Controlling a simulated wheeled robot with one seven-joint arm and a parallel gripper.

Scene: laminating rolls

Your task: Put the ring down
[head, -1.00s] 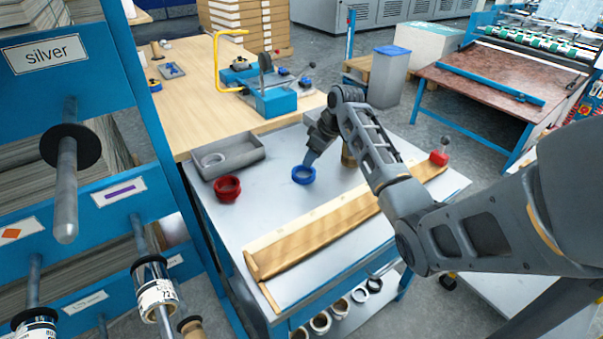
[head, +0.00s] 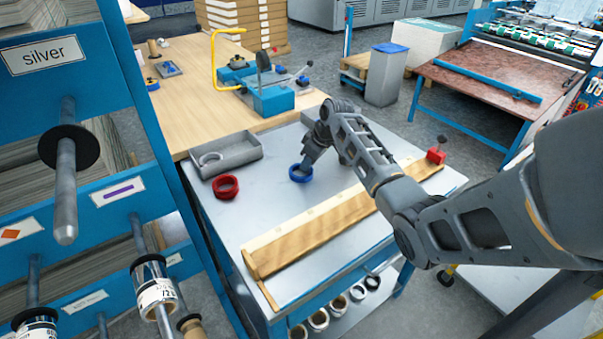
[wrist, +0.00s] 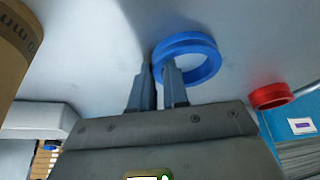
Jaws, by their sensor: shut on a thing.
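The blue ring (head: 300,177) is at the metal cart top (head: 262,205), between the red ring and the long wooden piece. It looks level and at or very near the surface; I cannot tell whether it touches. My gripper (head: 305,163) reaches down to it. In the wrist view, the two fingers of my gripper (wrist: 161,75) are close together at the near wall of the blue ring (wrist: 205,48), one finger inside and one outside. They are shut on that wall. The fingers cover part of the ring.
A red ring (head: 226,187) lies left of the blue one, also in the wrist view (wrist: 270,96). A grey tray (head: 240,163) stands behind it. A long wooden piece (head: 335,228) lies in front. Bare metal surrounds the blue ring.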

